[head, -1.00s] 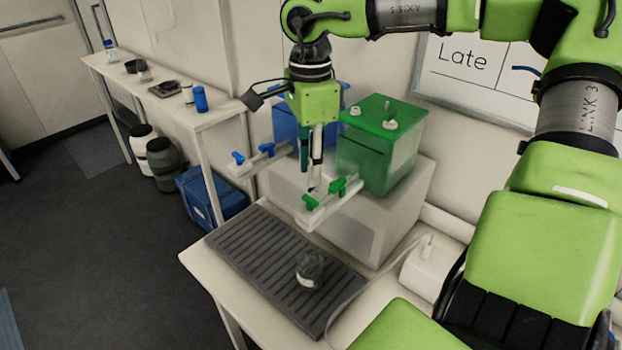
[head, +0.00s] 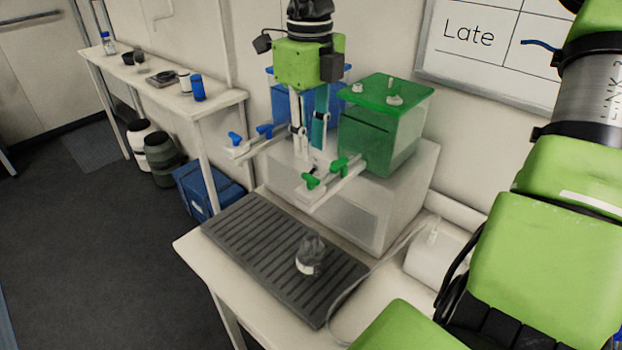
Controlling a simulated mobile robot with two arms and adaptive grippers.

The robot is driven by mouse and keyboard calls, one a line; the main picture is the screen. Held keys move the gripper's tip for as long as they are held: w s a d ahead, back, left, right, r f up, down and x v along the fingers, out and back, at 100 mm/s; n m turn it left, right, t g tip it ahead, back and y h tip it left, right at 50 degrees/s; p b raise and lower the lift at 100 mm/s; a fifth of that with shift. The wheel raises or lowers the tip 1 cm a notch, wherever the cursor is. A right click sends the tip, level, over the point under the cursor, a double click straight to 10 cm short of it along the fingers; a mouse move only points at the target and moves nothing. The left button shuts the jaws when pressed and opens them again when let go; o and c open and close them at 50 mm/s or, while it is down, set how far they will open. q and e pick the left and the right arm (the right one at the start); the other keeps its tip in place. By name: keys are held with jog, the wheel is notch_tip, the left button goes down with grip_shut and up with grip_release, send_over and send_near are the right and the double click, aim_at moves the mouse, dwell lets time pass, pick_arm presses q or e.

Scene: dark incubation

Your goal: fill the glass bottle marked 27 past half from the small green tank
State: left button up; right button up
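The small green tank (head: 378,135) stands on a pale block at the back of the bench. A white bar with two green tap handles (head: 340,165) juts from its front. A small dark glass bottle (head: 309,252) with a white label stands upright on the slotted grey tray (head: 250,245); its number and any contents cannot be read. My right gripper (head: 308,148) points down, its two fingers spread and empty, just behind and left of the green handles. Whether it touches the bar is unclear. My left gripper is out of view.
A blue tank (head: 283,100) with blue tap handles (head: 265,130) stands behind my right gripper. A white box (head: 437,255) with a thin cable is right of the tray. A side bench (head: 225,103) holds small vessels. The tray's left part is clear.

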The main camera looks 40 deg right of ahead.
aim_at(310, 176)
dwell(0.4)
jog(key=shift+f+b, duration=3.15)
jog(key=shift+f, duration=0.85)
jog(key=shift+r, duration=0.25)
jog(key=shift+r+p, duration=0.9)
jog(key=shift+r, duration=0.1)
grip_shut()
